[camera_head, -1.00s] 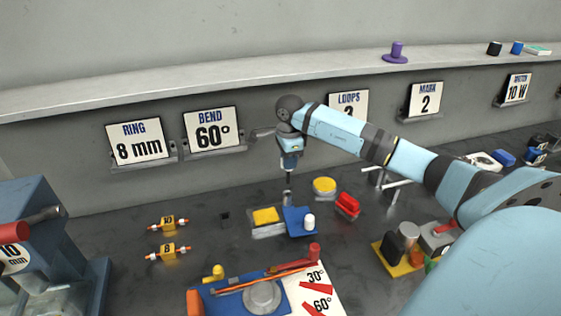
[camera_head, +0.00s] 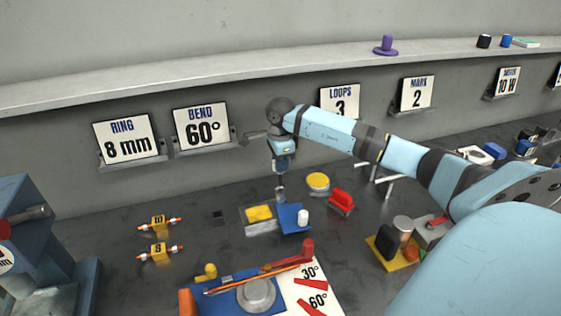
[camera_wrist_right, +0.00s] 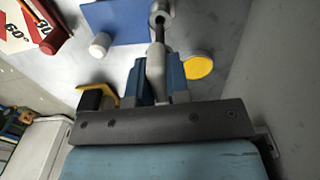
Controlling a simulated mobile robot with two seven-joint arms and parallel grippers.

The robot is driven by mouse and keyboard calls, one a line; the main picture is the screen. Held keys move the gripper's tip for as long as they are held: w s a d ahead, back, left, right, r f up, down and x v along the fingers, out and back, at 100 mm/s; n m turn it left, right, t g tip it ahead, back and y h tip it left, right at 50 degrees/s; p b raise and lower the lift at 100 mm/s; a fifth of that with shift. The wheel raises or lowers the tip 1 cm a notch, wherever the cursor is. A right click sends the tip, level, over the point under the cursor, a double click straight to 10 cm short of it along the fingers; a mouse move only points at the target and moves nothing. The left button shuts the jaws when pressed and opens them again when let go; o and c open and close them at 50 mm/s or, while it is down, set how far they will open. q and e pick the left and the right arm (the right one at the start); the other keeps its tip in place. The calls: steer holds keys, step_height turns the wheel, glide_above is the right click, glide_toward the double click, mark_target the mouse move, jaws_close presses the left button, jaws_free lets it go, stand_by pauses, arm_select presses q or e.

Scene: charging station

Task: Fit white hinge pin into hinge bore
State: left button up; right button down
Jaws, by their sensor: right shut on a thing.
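My right gripper (camera_head: 281,174) points down over the back left corner of the blue plate (camera_head: 291,222). In the wrist view the right gripper (camera_wrist_right: 158,72) is shut on the white hinge pin (camera_wrist_right: 155,62), whose dark shaft reaches toward a grey ring-like barrel (camera_wrist_right: 158,7). This looks like the hinge bore. The same grey barrel (camera_head: 280,194) shows below the gripper in the head view. The shaft tip meets the barrel in the picture; how deep it sits I cannot tell. My left gripper is not in view.
A white knob (camera_head: 303,216) stands on the blue plate. A yellow block (camera_head: 259,213) lies left of it, a yellow disc (camera_head: 318,181) behind and a red block (camera_head: 341,202) to the right. A bending jig (camera_head: 256,292) stands in front.

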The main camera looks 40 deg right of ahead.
mark_target(280, 185)
steer(key=shift+f+b, duration=0.8)
steer(key=shift+f, duration=0.45)
steer(key=shift+f+b, duration=0.35)
steer(key=shift+f, duration=0.15)
steer(key=shift+f+b, duration=0.75)
steer(key=shift+f, duration=0.4)
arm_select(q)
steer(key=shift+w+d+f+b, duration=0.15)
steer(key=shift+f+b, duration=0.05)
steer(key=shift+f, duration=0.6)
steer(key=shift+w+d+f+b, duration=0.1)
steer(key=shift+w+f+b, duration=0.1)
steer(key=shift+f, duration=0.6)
arm_select(e)
steer(key=shift+f, duration=0.55)
steer(key=shift+f, duration=0.15)
steer(key=c, duration=1)
jaws_free()
